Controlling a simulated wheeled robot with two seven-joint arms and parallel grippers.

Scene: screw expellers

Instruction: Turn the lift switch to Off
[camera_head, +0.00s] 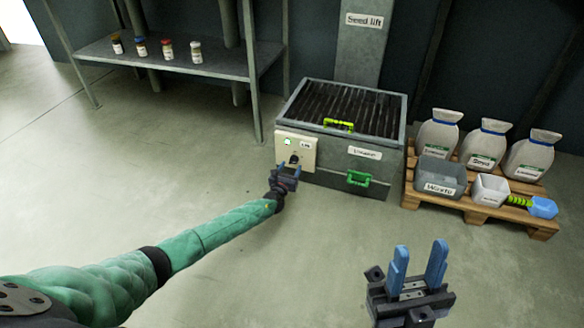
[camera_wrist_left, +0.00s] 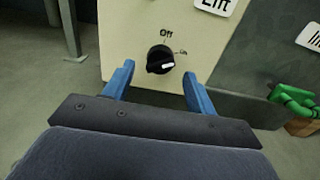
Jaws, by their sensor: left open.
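The lift switch (camera_wrist_left: 160,60) is a round black knob with a white mark on a cream panel (camera_wrist_left: 115,45). Labels "Off" above it and "On" to its right show in the left wrist view; the white mark points right, toward "On". In the head view the panel (camera_head: 309,150) is on the front left of the grey seed lift box, with a lit green light (camera_head: 287,142). My left gripper (camera_head: 286,170) is open just in front of the knob, its blue fingers (camera_wrist_left: 158,85) apart on either side below it. My right gripper (camera_head: 418,265) is open and empty at the lower right.
The grey box (camera_head: 330,180) has a grated top, a yellow-green handle (camera_head: 338,125) and a green handle (camera_head: 358,178). A pallet (camera_head: 480,209) with sacks and bins stands at right. A shelf (camera_head: 185,60) with several jars is at back left. The floor in front is clear.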

